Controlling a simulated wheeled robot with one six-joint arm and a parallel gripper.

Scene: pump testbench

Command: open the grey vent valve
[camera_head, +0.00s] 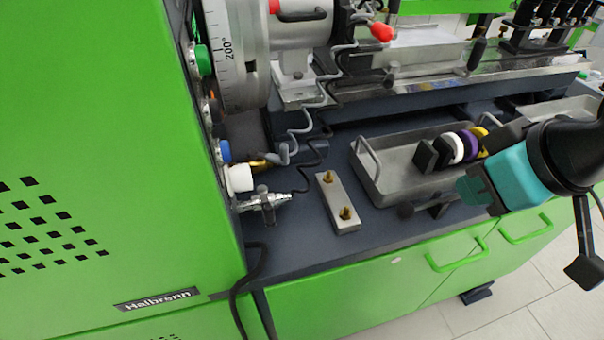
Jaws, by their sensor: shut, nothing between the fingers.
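I cannot single out the grey vent valve for certain. A small silvery-grey fitting with a dark clamp-like part (268,203) sticks out from the lower right edge of the green cabinet, just below a white round knob (240,178). It may be the valve, but its setting cannot be read. My gripper (466,190), teal and black, comes in from the right edge above the front of the bench. It is shut and empty, well to the right of the fitting and touching nothing that I can make out.
A green cabinet (90,130) fills the left, with a green knob (204,60) and a blue one (223,151) on its edge. A metal block with two brass pegs (337,202) and a metal tray (390,178) lie between fitting and gripper. Cables hang behind.

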